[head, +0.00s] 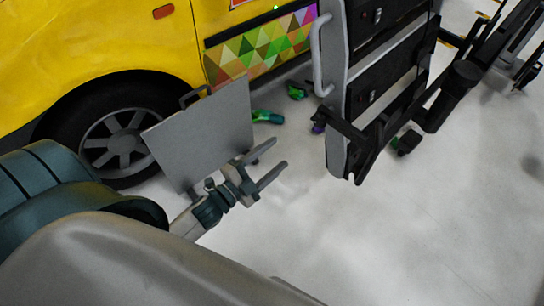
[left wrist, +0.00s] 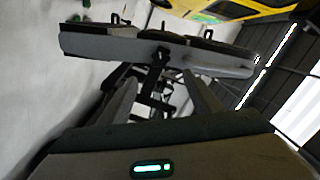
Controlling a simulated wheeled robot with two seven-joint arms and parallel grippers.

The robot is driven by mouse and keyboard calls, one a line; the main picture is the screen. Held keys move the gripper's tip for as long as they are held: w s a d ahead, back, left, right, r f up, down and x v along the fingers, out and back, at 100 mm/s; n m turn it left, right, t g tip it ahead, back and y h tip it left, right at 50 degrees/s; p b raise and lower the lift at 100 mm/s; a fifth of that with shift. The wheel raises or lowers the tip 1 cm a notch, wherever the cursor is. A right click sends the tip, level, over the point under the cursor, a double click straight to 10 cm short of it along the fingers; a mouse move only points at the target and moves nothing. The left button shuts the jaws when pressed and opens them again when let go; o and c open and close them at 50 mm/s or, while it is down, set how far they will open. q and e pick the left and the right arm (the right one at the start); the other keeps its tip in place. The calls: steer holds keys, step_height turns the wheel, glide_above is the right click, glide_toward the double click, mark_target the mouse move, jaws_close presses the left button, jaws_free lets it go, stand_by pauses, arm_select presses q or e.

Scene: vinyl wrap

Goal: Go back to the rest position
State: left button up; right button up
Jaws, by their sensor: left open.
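My left gripper (head: 280,153) is open and empty in the head view, above the pale floor and in front of a flat grey panel. In the left wrist view its two fingers (left wrist: 160,85) stand apart with nothing clearly held between them. My left arm reaches in from the lower left. I do not see my right gripper in either view.
A yellow vehicle (head: 90,50) with a patterned wrap strip (head: 265,48) stands at upper left. The grey panel (head: 205,128) is close behind the gripper. A grey and black cabinet (head: 334,95) and black frame (head: 455,85) stand right. Floor at lower right is clear.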

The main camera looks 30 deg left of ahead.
arm_select(q)
steer(key=shift+s, duration=0.2)
arm_select(e)
steer(key=shift+w, duration=0.2)
steer(key=shift+r, duration=0.1)
arm_select(q)
steer(key=s+f+n+g+y+p, duration=0.1)
steer(key=s+f+n+g+y, duration=0.2)
steer(key=f, duration=0.7)
steer(key=s+f+n+g+y+p, duration=0.15)
steer(key=f+n, duration=0.25)
steer(key=f, duration=0.6)
steer(key=s+d+f+n+g+p, duration=0.1)
steer(key=s+d+f+n+g, duration=0.1)
steer(key=s+f, duration=0.5)
steer(key=s+d+f+n+g, duration=0.3)
steer(key=s+f+g, duration=0.2)
steer(key=s+f, duration=0.3)
steer(key=shift+s+f+n+h+p, duration=0.15)
steer(key=shift+f+n+h+p, duration=0.25)
steer(key=shift+f, duration=0.2)
arm_select(e)
steer(key=w+a+t, duration=0.1)
steer(key=w+a+r+t, duration=0.1)
steer(key=w+a, duration=0.1)
steer(key=shift+a+t+y, duration=0.2)
steer(key=shift+t+y, duration=0.2)
